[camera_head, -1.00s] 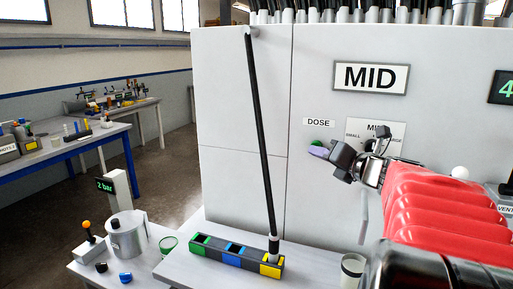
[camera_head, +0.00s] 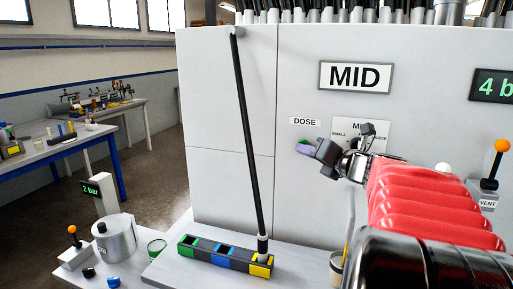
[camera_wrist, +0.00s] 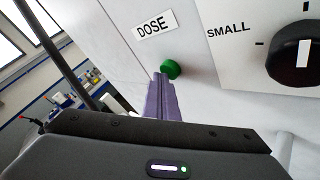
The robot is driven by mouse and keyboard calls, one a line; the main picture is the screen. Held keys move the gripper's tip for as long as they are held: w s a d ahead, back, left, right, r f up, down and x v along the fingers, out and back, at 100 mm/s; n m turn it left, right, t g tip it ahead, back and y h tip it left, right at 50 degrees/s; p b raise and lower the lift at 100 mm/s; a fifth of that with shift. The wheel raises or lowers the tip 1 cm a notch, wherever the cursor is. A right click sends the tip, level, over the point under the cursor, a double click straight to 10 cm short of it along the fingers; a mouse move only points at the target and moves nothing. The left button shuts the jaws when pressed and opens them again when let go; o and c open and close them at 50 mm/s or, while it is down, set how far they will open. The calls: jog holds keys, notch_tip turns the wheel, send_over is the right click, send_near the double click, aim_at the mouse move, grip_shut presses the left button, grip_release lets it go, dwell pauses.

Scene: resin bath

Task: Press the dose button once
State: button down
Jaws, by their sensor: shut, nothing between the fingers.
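The dose button is a small green round knob under the DOSE label (camera_head: 305,121) on the grey cabinet front. In the wrist view the green dose button (camera_wrist: 171,69) stands just beyond my fingertips, under the DOSE label there. My gripper (camera_head: 303,148) points at the cabinet, and its purple fingers are closed together with nothing between them. In the wrist view my gripper (camera_wrist: 163,80) has its tips right at the lower left edge of the button. I cannot tell whether they touch it. In the head view the fingers and button overlap.
A black selector knob (camera_wrist: 296,54) with a SMALL mark is right of the button. A black rod (camera_head: 248,140) stands at the left in a tray with green, blue and yellow sections (camera_head: 225,254). A VENT lever with an orange ball (camera_head: 502,146) is at the right.

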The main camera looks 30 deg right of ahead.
dwell(0.4)
jog(key=shift+s+a, duration=0.55)
jog(key=shift+a, duration=0.15)
jog(key=shift+a, duration=0.1)
jog(key=s+a, duration=0.1)
jog(key=a, duration=0.1)
jog(key=s+a, duration=0.1)
jog(key=s, duration=0.1)
jog(key=shift+a, duration=0.4)
dwell(0.6)
